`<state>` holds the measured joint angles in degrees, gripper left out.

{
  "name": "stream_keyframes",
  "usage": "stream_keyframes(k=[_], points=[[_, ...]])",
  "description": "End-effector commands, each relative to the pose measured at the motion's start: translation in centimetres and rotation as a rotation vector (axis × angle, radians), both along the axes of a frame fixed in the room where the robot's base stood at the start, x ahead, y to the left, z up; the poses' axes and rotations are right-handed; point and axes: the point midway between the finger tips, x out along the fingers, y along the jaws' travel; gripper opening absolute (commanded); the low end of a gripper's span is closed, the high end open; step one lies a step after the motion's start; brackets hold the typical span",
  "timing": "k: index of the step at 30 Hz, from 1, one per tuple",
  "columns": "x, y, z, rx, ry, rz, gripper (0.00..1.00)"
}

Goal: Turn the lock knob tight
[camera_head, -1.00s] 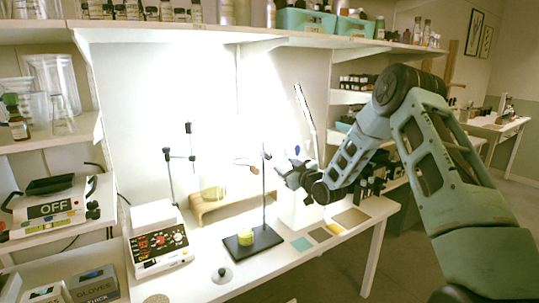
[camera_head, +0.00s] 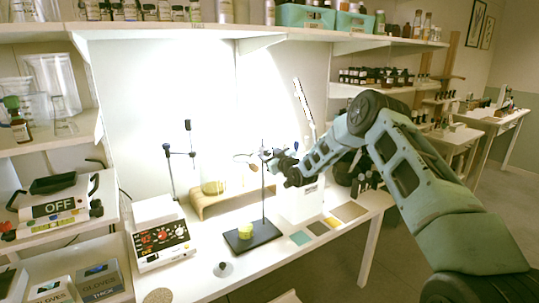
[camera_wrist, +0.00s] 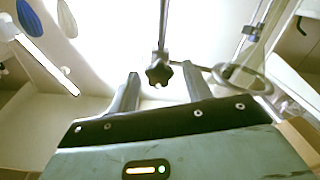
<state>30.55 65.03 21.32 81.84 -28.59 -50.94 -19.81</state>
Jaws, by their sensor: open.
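The lock knob (camera_wrist: 159,75) is dark and star-shaped, on the clamp of an upright metal rod (camera_wrist: 162,30). In the wrist view it shows just beyond and between the two fingertips of my gripper (camera_wrist: 160,72). My gripper is open, with a finger on each side of the knob and gaps showing. Whether it touches the knob I cannot tell. A metal ring (camera_wrist: 243,80) reaches right from the clamp. In the head view my gripper (camera_head: 272,160) is at the upper part of the stand rod (camera_head: 263,195), above its black base (camera_head: 252,237); the knob is hidden there.
A yellow-green object (camera_head: 245,231) sits on the stand base. A wooden riser (camera_head: 235,196) with a flask is behind it. A white hotplate (camera_head: 160,240) is left, and a white box (camera_head: 301,203) is right. A small dark-topped weight (camera_head: 222,268) lies near the front edge.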

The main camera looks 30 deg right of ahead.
Motion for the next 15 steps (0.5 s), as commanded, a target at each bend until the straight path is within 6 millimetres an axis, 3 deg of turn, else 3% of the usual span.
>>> stream_keyframes(k=[1, 6, 15], points=[[-0.01, 0.0, 0.0, 0.0, 0.0, 0.0, 0.49], [-0.02, -0.01, 0.0, 0.0, 0.0, 0.0, 0.05], [-0.04, -0.02, -0.13, 0.02, 0.001, 0.0, 0.05]])
